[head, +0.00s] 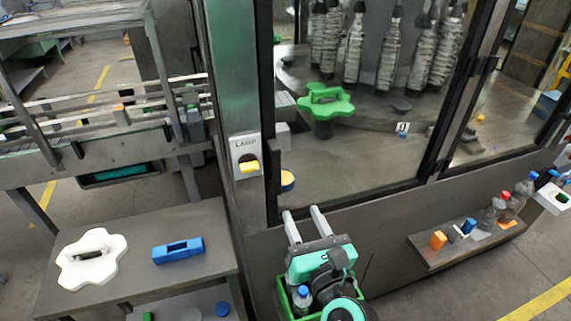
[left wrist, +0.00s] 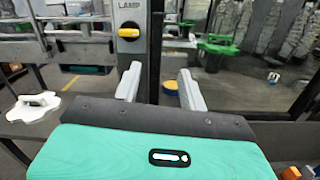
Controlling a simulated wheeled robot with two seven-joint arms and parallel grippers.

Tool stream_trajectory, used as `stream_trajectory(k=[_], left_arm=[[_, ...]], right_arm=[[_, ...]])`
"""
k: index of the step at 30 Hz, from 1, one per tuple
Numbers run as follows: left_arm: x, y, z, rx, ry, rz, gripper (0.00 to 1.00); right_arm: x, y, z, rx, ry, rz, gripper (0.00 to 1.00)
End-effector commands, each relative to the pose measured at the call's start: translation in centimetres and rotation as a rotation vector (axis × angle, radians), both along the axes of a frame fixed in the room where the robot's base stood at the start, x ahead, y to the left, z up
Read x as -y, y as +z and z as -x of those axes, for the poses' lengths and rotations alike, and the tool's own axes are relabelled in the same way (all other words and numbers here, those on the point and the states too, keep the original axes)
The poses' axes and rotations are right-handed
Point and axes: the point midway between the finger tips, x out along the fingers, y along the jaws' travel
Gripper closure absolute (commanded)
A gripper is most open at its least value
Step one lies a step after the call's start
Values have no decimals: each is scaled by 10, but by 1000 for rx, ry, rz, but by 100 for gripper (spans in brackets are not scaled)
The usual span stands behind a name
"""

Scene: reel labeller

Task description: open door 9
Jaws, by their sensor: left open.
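Door 9 (head: 345,168) is a large glass panel in a black frame and looks shut. A small white tag with a dark mark that looks like a 9 (head: 402,129) shows in its lower right part. A grey block (head: 283,137) sits by its left frame edge; I cannot tell whether it is a handle. My left gripper (head: 305,213) is open and empty, below the door's lower left corner. In the left wrist view its two pale fingers (left wrist: 160,85) straddle the dark post, with nothing between them. My right gripper is not in view.
A LAMP switch (head: 247,158) with a yellow knob is on the green post left of the door. A table (head: 200,220) at left holds a white flower-shaped piece (head: 90,258) and a blue block (head: 178,250). A shelf (head: 470,250) at right holds bottles and small blocks.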

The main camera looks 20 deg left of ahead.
Motion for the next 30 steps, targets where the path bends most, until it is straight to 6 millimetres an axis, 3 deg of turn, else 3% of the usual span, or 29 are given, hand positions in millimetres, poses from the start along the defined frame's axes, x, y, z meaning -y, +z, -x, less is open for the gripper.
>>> stream_trajectory(k=[4, 8, 21, 30], left_arm=[[-3, 11, 9, 8, -8, 132, 58], [-9, 13, 3, 10, -8, 145, 58], [-58, 14, -69, 10, -7, 137, 58], [-78, 12, -100, 8, -9, 138, 58]], right_arm=[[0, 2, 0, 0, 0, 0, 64], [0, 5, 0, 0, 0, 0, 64], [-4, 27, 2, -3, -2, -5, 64], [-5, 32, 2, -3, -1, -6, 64]])
